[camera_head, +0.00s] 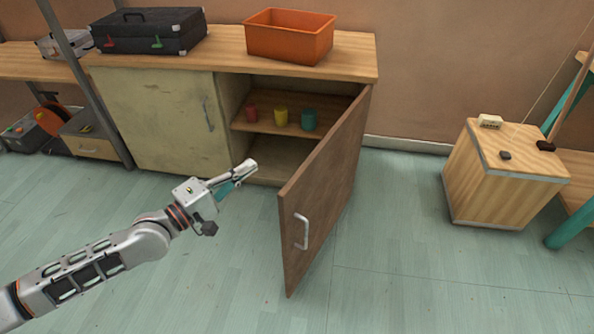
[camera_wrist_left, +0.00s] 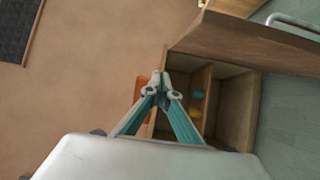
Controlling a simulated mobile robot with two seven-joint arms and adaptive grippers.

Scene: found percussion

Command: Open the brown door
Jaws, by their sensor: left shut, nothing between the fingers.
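The brown door (camera_head: 328,185) of the cabinet stands wide open, swung out from its right side into the room. Its metal handle (camera_head: 301,231) is on the door's outer face, near the free edge. In the left wrist view the brown door (camera_wrist_left: 245,42) crosses the upper right, with the handle (camera_wrist_left: 292,22) beyond it. My left gripper (camera_head: 252,165) is shut and empty, in front of the cabinet opening, left of the door and apart from it. Its closed fingers also show in the left wrist view (camera_wrist_left: 161,80). My right gripper is not in view.
The open cabinet has a shelf (camera_head: 265,125) with a red cup (camera_head: 251,113), a yellow cup (camera_head: 280,117) and a green cup (camera_head: 308,120). A pale closed door (camera_head: 160,120) is beside it. An orange bin (camera_head: 288,40) and dark case (camera_head: 150,32) sit on top. A wooden box (camera_head: 490,180) stands right; floor between is clear.

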